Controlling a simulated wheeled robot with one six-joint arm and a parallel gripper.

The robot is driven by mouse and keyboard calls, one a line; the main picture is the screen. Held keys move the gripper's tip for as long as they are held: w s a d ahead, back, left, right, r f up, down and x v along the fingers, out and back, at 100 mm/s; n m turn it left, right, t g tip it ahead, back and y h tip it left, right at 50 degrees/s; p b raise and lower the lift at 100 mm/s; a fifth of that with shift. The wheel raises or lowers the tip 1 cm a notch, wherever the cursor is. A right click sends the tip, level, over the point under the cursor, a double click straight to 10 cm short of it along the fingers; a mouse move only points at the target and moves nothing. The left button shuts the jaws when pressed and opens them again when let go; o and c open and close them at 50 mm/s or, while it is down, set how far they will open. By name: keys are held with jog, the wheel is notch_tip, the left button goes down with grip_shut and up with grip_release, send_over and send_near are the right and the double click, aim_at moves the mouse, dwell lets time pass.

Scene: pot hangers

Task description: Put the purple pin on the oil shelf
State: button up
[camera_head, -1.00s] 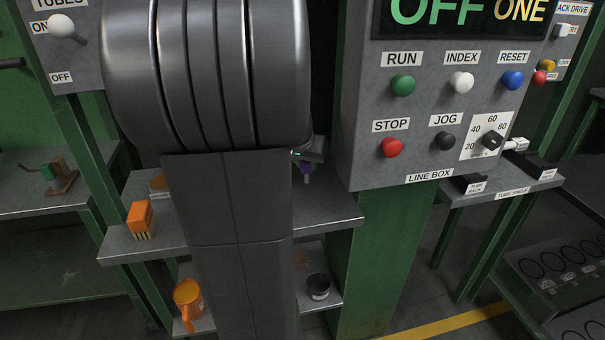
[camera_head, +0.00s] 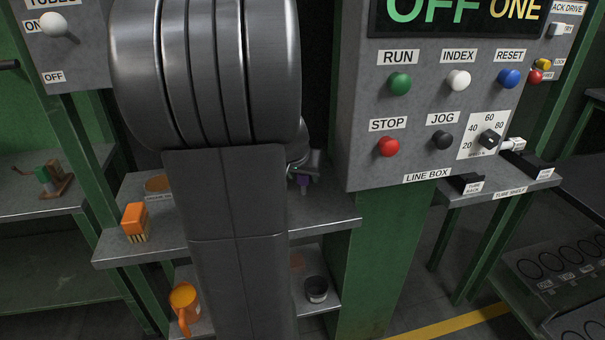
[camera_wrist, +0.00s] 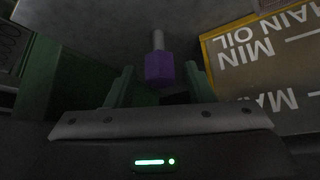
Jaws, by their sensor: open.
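The purple pin (camera_head: 303,185) is upright under my gripper (camera_head: 304,166) in the head view, over the right part of the grey upper shelf (camera_head: 325,215). In the wrist view, the pin's purple hexagonal head (camera_wrist: 159,70) shows between my gripper's (camera_wrist: 160,85) two spread fingers, with dark gaps beside it. Its silver shaft points toward a grey surface; I cannot tell whether it is seated there. My arm hides the middle of the shelf. No label reading oil shelf is legible.
An orange jug (camera_head: 184,304) and dark can (camera_head: 316,289) stand lower. The line box (camera_head: 350,160) is close on the right. An oil-level panel (camera_wrist: 262,75) shows in the wrist view.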

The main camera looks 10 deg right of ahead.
jog(key=shift+s+a+r, duration=0.1)
jog(key=shift+r, duration=0.3)
jog(key=p+v, duration=0.1)
jog(key=v, duration=1)
jog(key=shift+s+r+p, duration=0.15)
jog(key=shift+p, duration=0.25)
jog(key=shift+a, duration=0.1)
